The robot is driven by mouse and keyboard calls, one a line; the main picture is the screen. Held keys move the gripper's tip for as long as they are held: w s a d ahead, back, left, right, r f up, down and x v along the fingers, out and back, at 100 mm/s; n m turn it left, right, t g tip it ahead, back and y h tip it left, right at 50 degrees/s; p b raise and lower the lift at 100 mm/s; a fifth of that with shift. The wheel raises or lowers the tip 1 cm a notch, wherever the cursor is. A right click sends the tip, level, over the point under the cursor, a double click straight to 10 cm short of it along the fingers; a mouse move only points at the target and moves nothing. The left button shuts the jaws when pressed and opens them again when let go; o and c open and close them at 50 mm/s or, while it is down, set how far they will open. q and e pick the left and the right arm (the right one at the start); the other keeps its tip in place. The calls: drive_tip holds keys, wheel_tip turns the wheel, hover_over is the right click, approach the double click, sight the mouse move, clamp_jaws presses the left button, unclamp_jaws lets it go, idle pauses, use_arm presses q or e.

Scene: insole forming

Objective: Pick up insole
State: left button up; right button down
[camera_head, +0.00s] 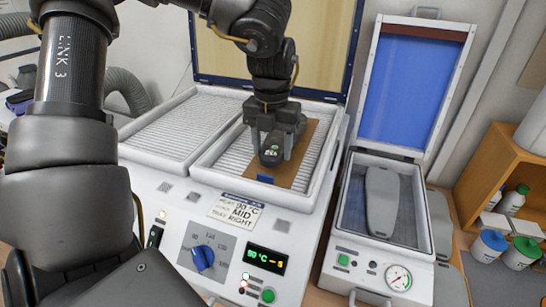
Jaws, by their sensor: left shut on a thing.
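A flat tan sheet (301,158), which looks like the insole blank, lies in the right half of the heating tray (336,133). A small blue piece (265,179) shows at its near edge. My left gripper (271,160) points down over the sheet, shut on it. The gripper body hides the exact grip and the middle of the sheet. I cannot tell whether the sheet is lifted off the ribbed bed. My right gripper is not in view.
The heater's left bed (170,135) is empty, with its lid raised behind. A control panel with a blue knob (203,257) is in front. To the right, an open press (350,240) with a blue-lined lid holds a grey form (382,200). A wooden shelf with bottles (513,200) stands far right.

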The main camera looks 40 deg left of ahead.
use_arm(q)
drive_tip(key=s+d+r+b, duration=0.5)
drive_tip(key=s+r, duration=0.4)
drive_tip(key=s, duration=0.4)
drive_tip(key=shift+r, duration=0.2)
drive_tip(key=shift+w, duration=0.1)
